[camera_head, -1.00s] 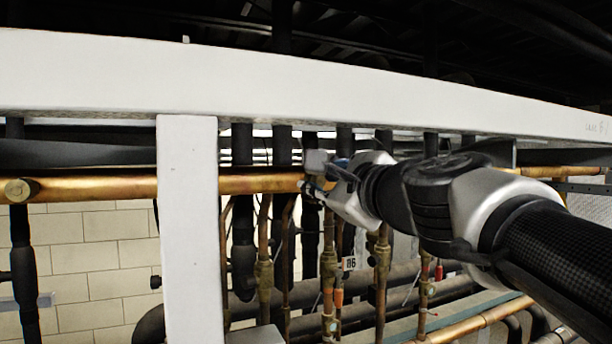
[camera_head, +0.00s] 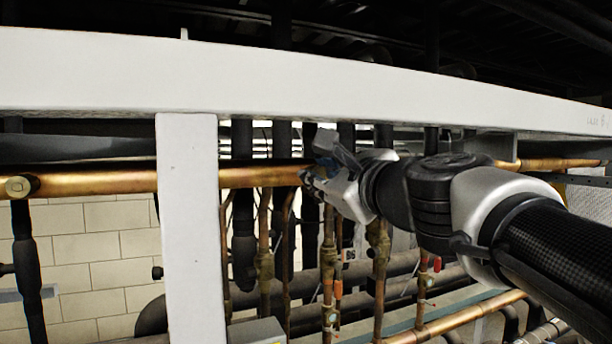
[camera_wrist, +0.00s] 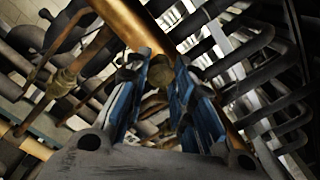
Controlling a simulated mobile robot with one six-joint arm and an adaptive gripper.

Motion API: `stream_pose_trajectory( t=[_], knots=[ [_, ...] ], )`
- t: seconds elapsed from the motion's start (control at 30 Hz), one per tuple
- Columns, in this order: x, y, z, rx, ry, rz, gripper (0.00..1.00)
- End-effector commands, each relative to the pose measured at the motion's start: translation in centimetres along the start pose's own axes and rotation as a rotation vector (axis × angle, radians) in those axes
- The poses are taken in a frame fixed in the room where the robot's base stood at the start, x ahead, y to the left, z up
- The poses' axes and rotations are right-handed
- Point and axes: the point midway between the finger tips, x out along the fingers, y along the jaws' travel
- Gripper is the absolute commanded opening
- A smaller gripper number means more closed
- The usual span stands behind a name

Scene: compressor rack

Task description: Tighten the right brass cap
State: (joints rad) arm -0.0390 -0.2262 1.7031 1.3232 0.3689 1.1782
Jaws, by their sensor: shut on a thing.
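The right brass cap (camera_wrist: 160,76) shows in the wrist view as a dull, dark brass end between my blue finger pads. It sits at the copper pipe. My gripper (camera_wrist: 158,85) is shut on it, with one pad on each side. In the head view my gripper (camera_head: 313,163) is at the horizontal copper pipe (camera_head: 262,177), just right of the white post. There the fingers hide the cap. I cannot tell how tight the cap is.
A white beam (camera_head: 300,85) runs above my arm, and a white post (camera_head: 190,230) stands left of my gripper. A round brass fitting (camera_head: 18,187) is at far left. Several vertical pipes with brass valves (camera_head: 328,258) hang below and behind my gripper.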

Motion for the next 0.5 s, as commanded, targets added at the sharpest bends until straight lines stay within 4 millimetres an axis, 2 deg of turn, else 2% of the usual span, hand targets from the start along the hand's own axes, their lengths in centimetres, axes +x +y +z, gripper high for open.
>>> stream_pose_trajectory(
  t=[0.03, 0.33, 0.5],
  knots=[
    [-0.01, -0.01, 0.04, 0.001, -0.001, 0.0, 0.23],
    [-0.01, -0.01, 0.04, 0.0, -0.001, 0.0, 0.43],
    [0.0, -0.01, 0.04, 0.0, -0.001, 0.0, 0.44]
  ],
)
